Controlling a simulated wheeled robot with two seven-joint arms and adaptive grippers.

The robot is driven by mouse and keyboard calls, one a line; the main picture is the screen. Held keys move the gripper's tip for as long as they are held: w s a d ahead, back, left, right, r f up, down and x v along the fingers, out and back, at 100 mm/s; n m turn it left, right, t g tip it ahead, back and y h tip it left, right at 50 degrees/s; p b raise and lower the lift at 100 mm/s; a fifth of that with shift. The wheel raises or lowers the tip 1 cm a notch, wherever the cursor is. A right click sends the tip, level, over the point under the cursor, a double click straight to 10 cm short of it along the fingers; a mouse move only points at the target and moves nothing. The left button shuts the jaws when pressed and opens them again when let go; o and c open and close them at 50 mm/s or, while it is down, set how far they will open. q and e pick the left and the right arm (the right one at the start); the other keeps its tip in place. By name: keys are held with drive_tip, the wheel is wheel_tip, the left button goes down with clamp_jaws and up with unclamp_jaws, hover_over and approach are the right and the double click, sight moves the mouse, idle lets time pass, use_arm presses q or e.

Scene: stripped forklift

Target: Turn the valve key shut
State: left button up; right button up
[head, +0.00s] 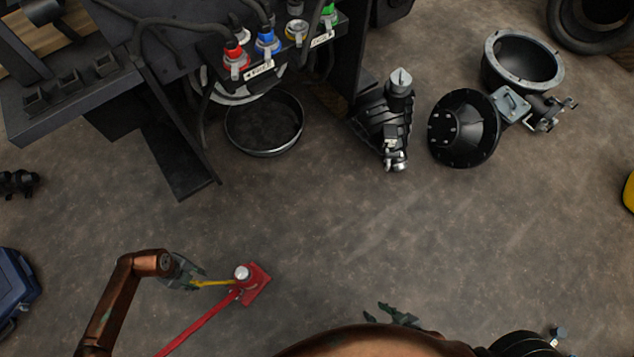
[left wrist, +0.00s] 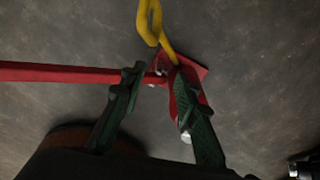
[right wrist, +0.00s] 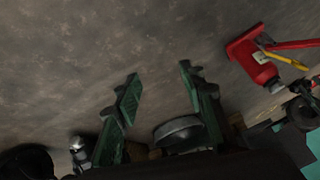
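A red jack (head: 258,287) with a silver round top stands on the floor, low left of centre in the head view. A yellow key (head: 212,283) with a looped end reaches left from it. The looped key (left wrist: 152,22) shows at the top of the left wrist view, beyond my fingertips. My left gripper (head: 190,271) is open beside the key, with its fingers apart; one finger hides part of the jack (left wrist: 187,92). I cannot tell whether it touches anything. My right gripper (right wrist: 158,80) is open and empty, right of the jack; the jack also shows in the right wrist view (right wrist: 250,57).
A long red handle (head: 200,325) runs from the jack toward the lower left. The stripped forklift (head: 180,150) stands at the back with a round pan (head: 264,153) under it. Loose mechanical parts (head: 465,130) lie at the back right. The middle floor is clear.

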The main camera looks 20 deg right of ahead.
use_arm(q)
drive_tip(key=a, duration=0.1)
drive_tip(key=w+a+y, duration=0.1)
drive_tip(key=a, duration=0.1)
drive_tip(key=a+y+b, duration=0.1)
drive_tip(key=a, duration=0.1)
drive_tip(key=shift+w+a, duration=0.1)
drive_tip(key=shift+w, duration=0.3)
use_arm(e)
drive_tip(key=shift+w+a+r, duration=0.2)
drive_tip(key=shift+w+r, duration=0.45)
drive_tip(key=shift+r, duration=0.1)
use_arm(q)
drive_tip(key=shift+f, duration=0.1)
